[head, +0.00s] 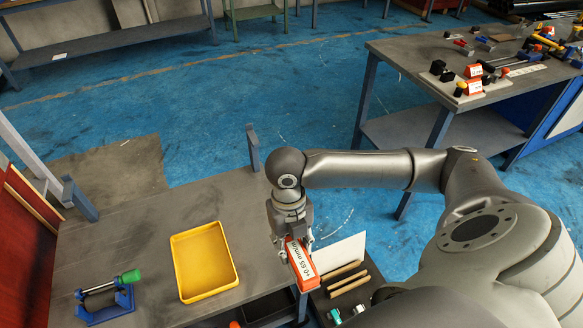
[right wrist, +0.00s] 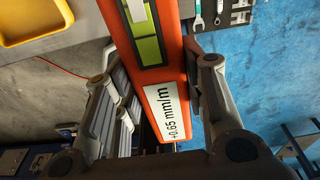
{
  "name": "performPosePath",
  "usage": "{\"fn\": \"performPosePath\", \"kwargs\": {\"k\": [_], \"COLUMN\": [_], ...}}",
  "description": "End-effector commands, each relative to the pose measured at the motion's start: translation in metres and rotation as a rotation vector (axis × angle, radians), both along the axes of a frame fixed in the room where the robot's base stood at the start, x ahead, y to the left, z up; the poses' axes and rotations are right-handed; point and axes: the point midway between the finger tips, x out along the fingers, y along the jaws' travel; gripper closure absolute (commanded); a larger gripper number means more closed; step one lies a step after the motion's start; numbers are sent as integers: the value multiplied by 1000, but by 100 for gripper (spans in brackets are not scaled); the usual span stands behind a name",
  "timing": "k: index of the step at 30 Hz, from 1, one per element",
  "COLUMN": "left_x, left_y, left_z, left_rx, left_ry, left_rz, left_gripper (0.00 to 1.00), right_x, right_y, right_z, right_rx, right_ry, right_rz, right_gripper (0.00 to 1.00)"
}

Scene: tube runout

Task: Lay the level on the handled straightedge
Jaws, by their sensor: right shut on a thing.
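The level is an orange-red bar with a white label reading "+0.65 mm/m" (head: 303,266). My right gripper (head: 295,240) is shut on it and holds it near the right edge of the near grey table. In the right wrist view, the level (right wrist: 143,20) runs between the fingers of my right gripper (right wrist: 155,75), with its yellow-green vial window and label facing the camera. I cannot make out the handled straightedge for certain in either view. My left gripper is not in view.
On the near table (head: 140,220) stand a yellow tray (head: 205,262) and a blue stand (head: 105,305) with a green-knobbed dark roller. Wooden-coloured bars (head: 345,280) lie low beside the table. A second bench (head: 425,70) at right holds several tools.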

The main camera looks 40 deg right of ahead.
Motion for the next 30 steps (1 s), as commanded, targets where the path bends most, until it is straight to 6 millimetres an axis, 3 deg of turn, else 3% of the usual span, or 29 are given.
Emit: {"fn": "performPosePath", "kwargs": {"k": [1,8,20,30], "left_x": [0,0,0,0], "left_y": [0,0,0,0], "left_z": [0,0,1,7], "left_rx": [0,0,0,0], "left_ry": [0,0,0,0], "left_rz": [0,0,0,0], "left_gripper": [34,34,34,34], "right_x": [0,1,-1,-4], "right_y": [0,0,2,13], "right_z": [1,1,0,-5], "right_rx": [1,1,1,3], "right_ry": [-1,-1,1,1], "right_rz": [0,1,-89,-625], "right_gripper": [72,100,100,100]}}
